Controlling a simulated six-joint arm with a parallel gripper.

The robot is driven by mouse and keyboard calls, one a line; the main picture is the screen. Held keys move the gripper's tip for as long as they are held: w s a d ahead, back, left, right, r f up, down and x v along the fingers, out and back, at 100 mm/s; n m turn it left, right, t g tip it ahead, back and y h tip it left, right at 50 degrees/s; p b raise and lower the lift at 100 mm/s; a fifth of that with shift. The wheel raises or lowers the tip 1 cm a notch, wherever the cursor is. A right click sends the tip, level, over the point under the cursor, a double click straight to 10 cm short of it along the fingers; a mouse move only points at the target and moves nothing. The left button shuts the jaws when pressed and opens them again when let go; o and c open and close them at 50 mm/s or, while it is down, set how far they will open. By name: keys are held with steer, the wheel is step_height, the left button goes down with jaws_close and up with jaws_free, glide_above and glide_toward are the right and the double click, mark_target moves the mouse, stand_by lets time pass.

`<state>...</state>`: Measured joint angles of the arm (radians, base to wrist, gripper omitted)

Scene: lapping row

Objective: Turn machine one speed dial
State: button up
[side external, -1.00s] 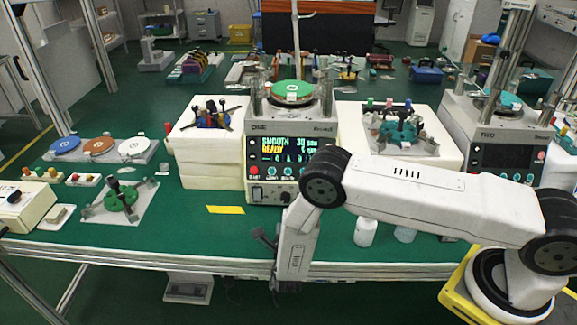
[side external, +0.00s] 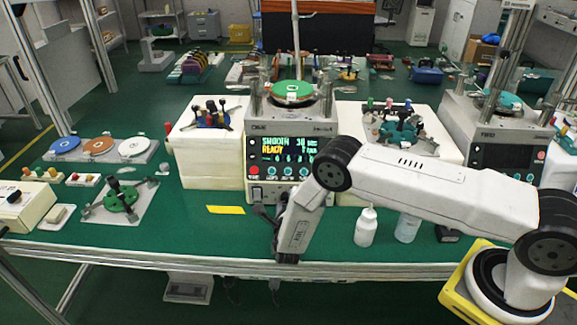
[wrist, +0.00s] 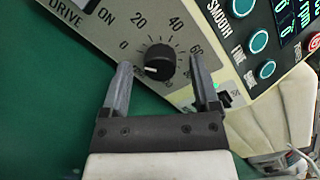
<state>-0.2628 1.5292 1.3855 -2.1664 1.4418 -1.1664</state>
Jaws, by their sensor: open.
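Machine one (side external: 289,117) stands mid-table with a lit screen (side external: 288,148) that shows SMOOTH, 30 and READY. Its black speed dial (wrist: 159,60) is in the wrist view, ringed by a scale with 0, 20, 40 and 60. The dial's white mark is on its left side as pictured. My gripper (wrist: 162,72) is open, with one finger on each side of the dial and visible gaps to it. In the side view my gripper (side external: 263,214) is at the lower front of machine one, and the dial is hard to make out there.
Teal buttons (wrist: 259,42) and a small green-lit switch (wrist: 226,98) are close to the right finger. White bottles (side external: 366,227) stand right of my wrist. White blocks flank machine one. A yellow strip (side external: 226,209) lies on the table to the left.

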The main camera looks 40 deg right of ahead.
steer(key=shift+c, duration=0.3)
jaws_close()
steer(key=shift+m, duration=0.4)
steer(key=m, duration=0.5)
steer(key=shift+f+m+h, duration=0.1)
steer(key=shift+m+h, duration=0.2)
steer(key=m, duration=0.6)
steer(key=shift+m+h, duration=0.3)
steer(key=m, duration=0.7)
steer(key=shift+h, duration=0.3)
steer(key=m+g, duration=0.1)
steer(key=m, duration=0.5)
steer(key=shift+h, duration=0.3)
steer(key=shift+m, duration=0.3)
